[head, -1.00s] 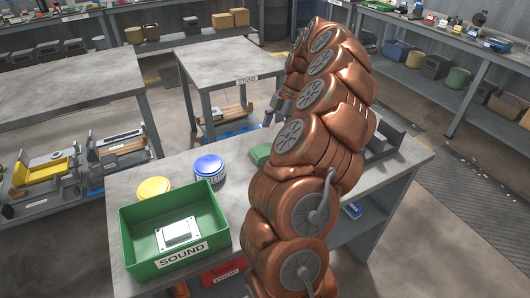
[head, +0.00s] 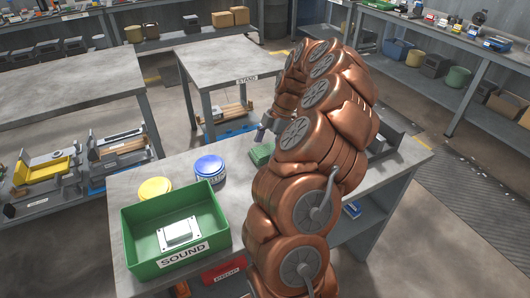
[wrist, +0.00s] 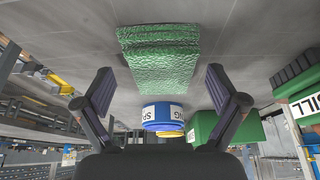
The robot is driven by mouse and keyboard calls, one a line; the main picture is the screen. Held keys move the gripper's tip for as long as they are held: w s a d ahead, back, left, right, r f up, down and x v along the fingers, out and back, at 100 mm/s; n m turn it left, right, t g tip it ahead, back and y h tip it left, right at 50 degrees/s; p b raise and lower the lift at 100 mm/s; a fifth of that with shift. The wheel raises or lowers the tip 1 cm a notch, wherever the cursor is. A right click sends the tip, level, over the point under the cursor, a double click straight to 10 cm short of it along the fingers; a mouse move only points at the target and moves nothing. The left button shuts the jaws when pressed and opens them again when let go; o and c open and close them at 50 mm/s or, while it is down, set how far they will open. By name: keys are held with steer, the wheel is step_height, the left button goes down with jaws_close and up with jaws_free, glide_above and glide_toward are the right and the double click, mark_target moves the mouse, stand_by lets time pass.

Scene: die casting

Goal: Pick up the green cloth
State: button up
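The green cloth (head: 261,153) lies folded on the grey workbench, right of the blue-lidded tin, partly hidden by my arm in the head view. In the wrist view the cloth (wrist: 160,55) is a textured green folded pad, ahead of and between my fingers. My gripper (wrist: 160,95) is open, its two dark fingers spread wide with nothing between them. In the head view my gripper (head: 269,138) is just above and beside the cloth, and its fingertips are small and partly hidden.
A blue-lidded tin (head: 209,169) and a yellow-lidded tin (head: 155,188) stand left of the cloth. A green bin (head: 205,217) labelled SOUND, holding a metal casting (head: 179,233), is at the front left. A grey fixture (head: 388,137) stands right of my arm.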

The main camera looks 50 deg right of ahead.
mark_target(266, 149)
steer(key=c, duration=1.1)
steer(key=shift+r, duration=0.1)
step_height(266, 149, up, 10)
steer(key=b, duration=0.1)
steer(key=o, duration=0.4)
steer(key=c, duration=0.3)
steer(key=shift+c, duration=0.2)
